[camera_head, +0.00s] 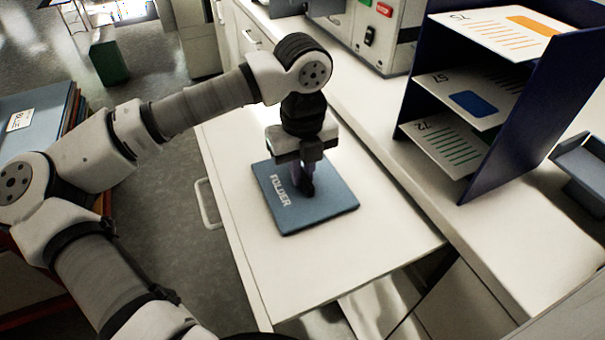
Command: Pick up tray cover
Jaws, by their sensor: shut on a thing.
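A flat blue panel (325,208) marked FOLDER lies on, or just above, a white surface in the head view. It is the only cover-like piece that I see, and I cannot tell for sure that it is the tray cover. My gripper (304,182) points down over the middle of this panel. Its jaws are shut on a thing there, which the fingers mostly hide. A dark purplish part shows at the fingertips. I cannot tell whether the panel touches the surface below.
A dark blue rack (535,110) with printed sheets stands on the white counter (370,130) at right. A blue-grey tray (582,168) is at the far right. A grey machine (380,40) with red and green buttons stands behind. The white surface around the panel is clear.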

